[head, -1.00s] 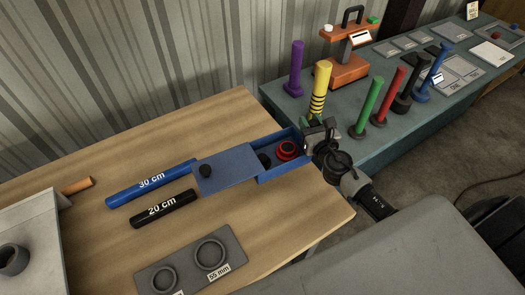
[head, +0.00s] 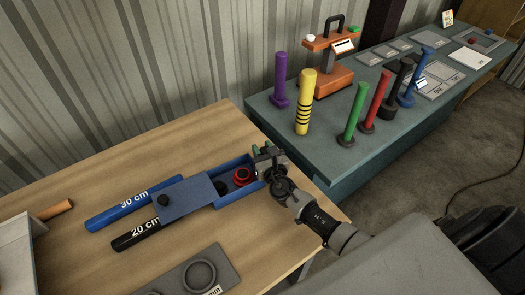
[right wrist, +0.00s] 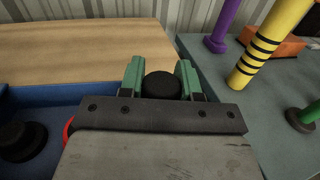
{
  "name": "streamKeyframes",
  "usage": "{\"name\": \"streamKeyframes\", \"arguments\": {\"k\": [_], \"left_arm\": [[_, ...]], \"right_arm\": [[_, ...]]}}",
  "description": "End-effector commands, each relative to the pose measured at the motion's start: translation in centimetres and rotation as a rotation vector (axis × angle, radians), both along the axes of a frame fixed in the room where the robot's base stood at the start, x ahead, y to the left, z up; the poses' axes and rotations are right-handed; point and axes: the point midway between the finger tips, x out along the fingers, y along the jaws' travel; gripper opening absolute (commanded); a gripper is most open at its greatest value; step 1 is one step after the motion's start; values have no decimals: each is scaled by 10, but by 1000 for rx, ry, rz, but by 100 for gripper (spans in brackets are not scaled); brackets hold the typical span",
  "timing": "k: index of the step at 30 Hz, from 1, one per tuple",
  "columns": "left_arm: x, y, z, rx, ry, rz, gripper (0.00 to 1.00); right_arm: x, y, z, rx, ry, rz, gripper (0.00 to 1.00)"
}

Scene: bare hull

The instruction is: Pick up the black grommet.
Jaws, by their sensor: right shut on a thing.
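A round black grommet (right wrist: 162,86) sits between the two green fingers of my right gripper (right wrist: 161,80) in the right wrist view. The fingers are shut on it from both sides. In the head view my right gripper (head: 269,153) is at the right end of the open blue box (head: 235,199), and the held grommet is hard to make out there. A second black ring-shaped piece (right wrist: 18,141) lies in the box, next to a red ring (head: 242,176). How high the held grommet is cannot be told. My left gripper is not in view.
A blue lid (head: 190,203) with a black knob partly covers the box. A blue 30 cm tube (head: 125,207) and black 20 cm tube (head: 133,238) lie to the left. A grey gauge plate (head: 180,276) is in front. The teal table (head: 330,165) carries several coloured posts.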

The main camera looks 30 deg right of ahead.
Motion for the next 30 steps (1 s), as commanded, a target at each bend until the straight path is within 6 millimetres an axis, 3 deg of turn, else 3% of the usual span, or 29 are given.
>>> {"name": "streamKeyframes", "arguments": {"k": [8,9,14,24,30], "left_arm": [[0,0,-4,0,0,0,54],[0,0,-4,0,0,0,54],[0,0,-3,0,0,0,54],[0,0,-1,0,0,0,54],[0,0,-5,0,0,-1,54]], "right_arm": [[1,0,-2,5,-3,-1,0],[0,0,-3,2,0,0,34],[0,0,-2,2,0,0,58],[0,0,-2,1,0,-1,58],[-32,3,-4,3,1,1,58]]}}
